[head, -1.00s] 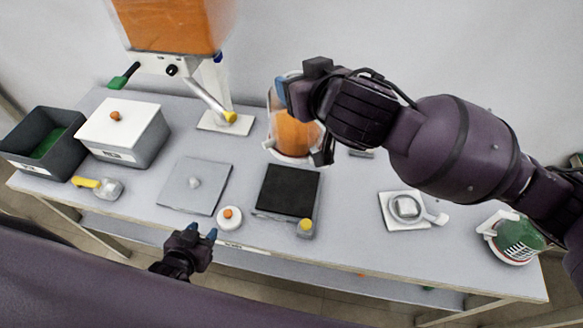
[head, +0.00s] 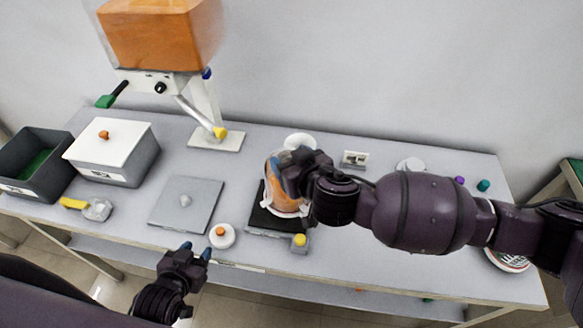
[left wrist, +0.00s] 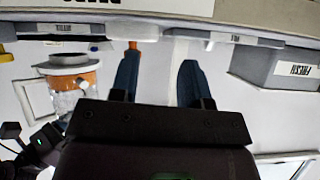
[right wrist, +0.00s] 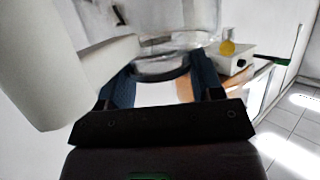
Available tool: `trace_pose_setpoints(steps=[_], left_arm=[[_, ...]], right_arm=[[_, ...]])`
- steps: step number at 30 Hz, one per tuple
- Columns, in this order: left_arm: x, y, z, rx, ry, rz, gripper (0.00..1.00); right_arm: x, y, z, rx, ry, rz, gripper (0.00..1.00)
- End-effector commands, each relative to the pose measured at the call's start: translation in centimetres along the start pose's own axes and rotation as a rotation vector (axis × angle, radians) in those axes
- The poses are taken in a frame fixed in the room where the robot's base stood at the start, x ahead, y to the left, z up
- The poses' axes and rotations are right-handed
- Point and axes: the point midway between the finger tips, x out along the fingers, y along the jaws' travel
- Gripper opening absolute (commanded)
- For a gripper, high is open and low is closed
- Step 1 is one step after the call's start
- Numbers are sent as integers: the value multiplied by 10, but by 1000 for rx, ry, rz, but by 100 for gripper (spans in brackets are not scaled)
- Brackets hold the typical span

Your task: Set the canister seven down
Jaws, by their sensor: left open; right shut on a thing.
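Canister seven, a clear canister with orange contents (head: 285,200), is upright over the black square pad (head: 262,222) in the head view. I cannot tell whether its base touches the pad. My right gripper (head: 299,178) is shut on it from the right side, and its dark wrist hides part of the canister. In the right wrist view, clear canister parts show between the fingers (right wrist: 163,80). The canister also shows at the left of the left wrist view (left wrist: 83,80). My left gripper (head: 197,251) is open and empty near the table's front edge.
A yellow knob (head: 300,240) is at the pad's front corner. A dispenser with a white stand (head: 215,140) and a lidded box (head: 120,165) stand further left.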

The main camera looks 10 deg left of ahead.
Motion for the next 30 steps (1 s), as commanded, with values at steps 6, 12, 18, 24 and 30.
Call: trace_pose_setpoints(steps=[6,12,18,24,30], left_arm=[[1,0,3,0,-2,0,43],[0,0,5,-1,-6,-1,43],[-2,0,10,-1,-13,-2,43],[-1,0,10,-1,-13,-2,43],[0,0,8,-1,-10,-2,43]], right_arm=[[10,0,23,0,1,0,2],[11,0,25,-1,2,0,2],[12,0,27,1,1,0,2],[12,0,29,0,-1,1,80],[12,0,29,0,-1,1,86]])
